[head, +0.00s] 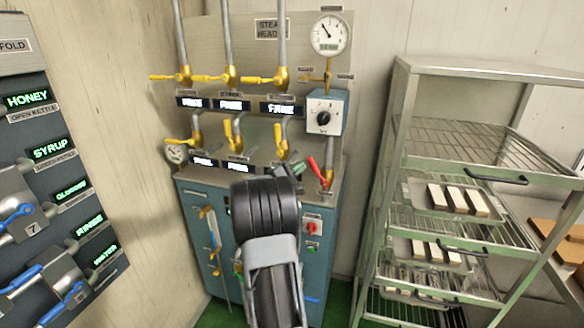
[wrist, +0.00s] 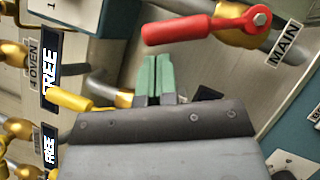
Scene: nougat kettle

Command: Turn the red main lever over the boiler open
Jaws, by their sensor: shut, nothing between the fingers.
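The red main lever (head: 317,170) sits on a brass valve (head: 327,182) at the right of the boiler top in the head view. Its free end tilts up and to the left. In the wrist view the red lever (wrist: 190,31) lies nearly level across the top, its pivot at the right by the MAIN label (wrist: 286,43). My gripper (wrist: 158,60) is shut and empty, its green fingers together just below the red grip with a visible gap. In the head view my gripper (head: 298,168) is just left of the lever, partly hidden by my arm.
Yellow levers (head: 282,142) stand to the left on neighbouring pipes; one yellow lever (wrist: 70,101) is close left of my fingers in the wrist view. A dial box (head: 325,112) hangs above the red lever. A metal rack (head: 440,180) with trays stands to the right.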

